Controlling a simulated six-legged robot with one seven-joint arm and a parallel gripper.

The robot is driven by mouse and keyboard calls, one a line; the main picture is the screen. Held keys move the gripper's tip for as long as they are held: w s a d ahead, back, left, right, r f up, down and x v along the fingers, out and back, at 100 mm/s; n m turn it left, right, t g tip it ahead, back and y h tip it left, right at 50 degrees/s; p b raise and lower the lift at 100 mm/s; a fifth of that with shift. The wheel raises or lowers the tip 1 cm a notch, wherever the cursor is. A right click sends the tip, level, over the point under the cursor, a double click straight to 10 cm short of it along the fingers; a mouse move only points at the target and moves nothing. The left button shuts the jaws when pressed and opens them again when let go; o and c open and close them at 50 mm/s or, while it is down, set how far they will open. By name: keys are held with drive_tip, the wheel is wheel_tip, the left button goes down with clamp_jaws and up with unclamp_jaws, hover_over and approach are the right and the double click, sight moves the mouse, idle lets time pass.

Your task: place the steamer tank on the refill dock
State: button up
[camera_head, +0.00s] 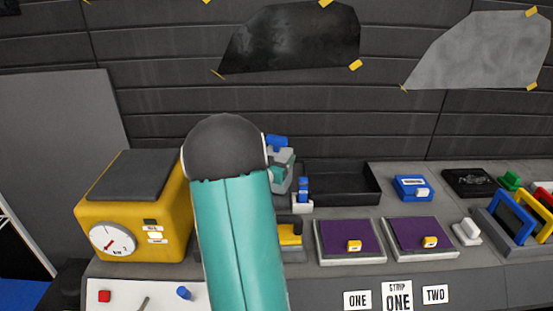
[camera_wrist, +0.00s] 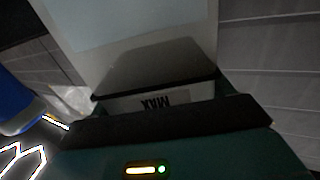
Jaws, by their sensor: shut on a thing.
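My gripper (camera_head: 281,170) is mostly hidden behind my teal arm in the head view, with a grey body and a blue top (camera_head: 277,140) showing at its edge. In the wrist view, my gripper (camera_wrist: 160,88) is shut on the steamer tank (camera_wrist: 152,102), a pale part with an upside-down "MAX" mark between dark fingers. Most of the tank is hidden. I cannot tell for sure which thing is the refill dock; a small white base with a blue upright part (camera_head: 303,198) stands just right of the gripper.
A yellow machine with a dial (camera_head: 135,222) stands left. A black tray (camera_head: 345,183) lies behind. Two purple pads (camera_head: 349,240), a blue box (camera_head: 412,186) and coloured frames (camera_head: 512,218) fill the right. A yellow item (camera_head: 291,232) sits partly behind my arm.

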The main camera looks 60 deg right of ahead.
drive_tip(key=shift+f, duration=0.1)
drive_tip(key=o, duration=1.3)
drive_tip(key=shift+f, duration=0.1)
drive_tip(key=shift+a, duration=0.3)
drive_tip(key=a, duration=0.7)
drive_tip(key=shift+s, duration=0.3)
